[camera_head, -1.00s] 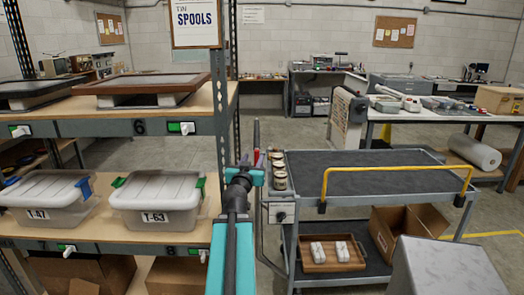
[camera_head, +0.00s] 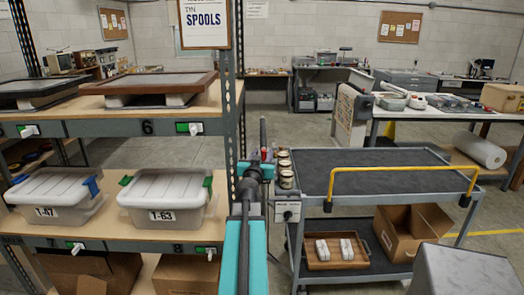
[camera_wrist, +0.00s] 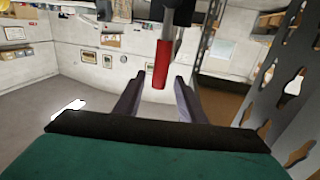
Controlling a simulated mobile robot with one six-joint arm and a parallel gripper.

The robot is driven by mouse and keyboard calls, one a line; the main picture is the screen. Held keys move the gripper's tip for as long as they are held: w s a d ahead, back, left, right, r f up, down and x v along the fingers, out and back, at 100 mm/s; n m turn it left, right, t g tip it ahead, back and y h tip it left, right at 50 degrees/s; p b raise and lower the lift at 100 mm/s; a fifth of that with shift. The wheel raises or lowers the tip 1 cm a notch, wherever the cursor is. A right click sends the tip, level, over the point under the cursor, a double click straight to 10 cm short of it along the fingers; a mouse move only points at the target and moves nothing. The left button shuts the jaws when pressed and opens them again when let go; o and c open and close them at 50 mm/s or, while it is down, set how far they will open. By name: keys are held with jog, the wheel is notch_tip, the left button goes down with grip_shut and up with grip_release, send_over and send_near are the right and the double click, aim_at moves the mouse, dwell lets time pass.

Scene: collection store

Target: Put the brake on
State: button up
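A lever with a red grip on a grey rod (camera_wrist: 161,65) shows in the wrist view, between and beyond my fingertips. In the head view a small red part (camera_head: 265,154) shows at the left end of the grey cart (camera_head: 330,203), mostly hidden by my gripper. My gripper (camera_wrist: 158,82) is open, its two dark fingers on either side of the grip's line. No contact with the grip is visible. In the head view my gripper (camera_head: 260,160) is at the cart's left corner, beside the shelf post. A grey box with a dark knob (camera_head: 287,212) is on the cart's left end.
A shelf rack post (camera_head: 231,130) stands close on the left, and shows at the right of the wrist view (camera_wrist: 290,100). Tins (camera_head: 285,172) stand on the cart's left edge. A wooden tray (camera_head: 350,262) and a cardboard box (camera_head: 392,245) are on its lower shelf.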

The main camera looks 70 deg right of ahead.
jog(key=shift+w+d, duration=0.2)
jog(key=shift+d, duration=0.75)
